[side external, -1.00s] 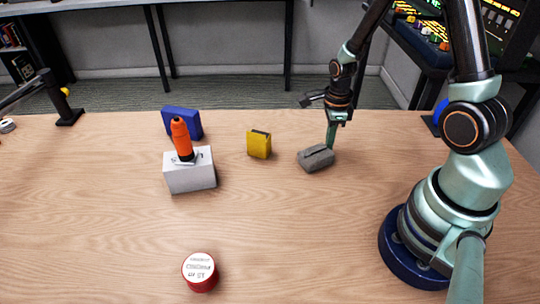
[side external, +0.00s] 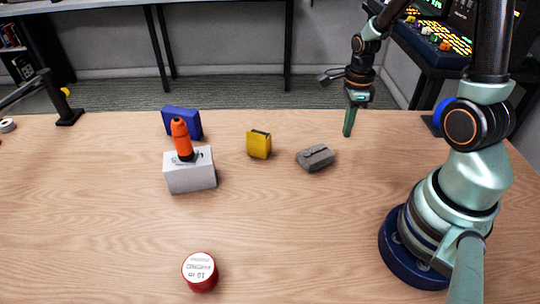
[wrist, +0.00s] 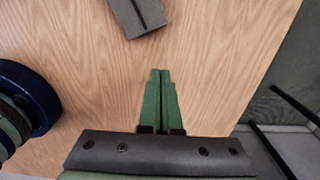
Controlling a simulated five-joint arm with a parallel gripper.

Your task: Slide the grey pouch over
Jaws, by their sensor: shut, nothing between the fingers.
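The grey pouch (side external: 315,158) lies flat on the wooden table, right of the yellow box, with a dark line along its top. In the wrist view the pouch (wrist: 138,16) is at the top edge, partly cut off. My gripper (side external: 347,134) is to the right of the pouch and a little farther back, pointing down, apart from it. In the wrist view my gripper's green fingers (wrist: 160,72) are together with nothing between them, and bare wood lies between their tips and the pouch.
A small yellow box (side external: 259,145) stands left of the pouch. Farther left are a blue box (side external: 183,123) and a white box (side external: 190,178) with an orange-handled tool (side external: 181,139) on it. A red round tin (side external: 200,273) sits at the front. The table (side external: 300,230) is clear in front of the pouch.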

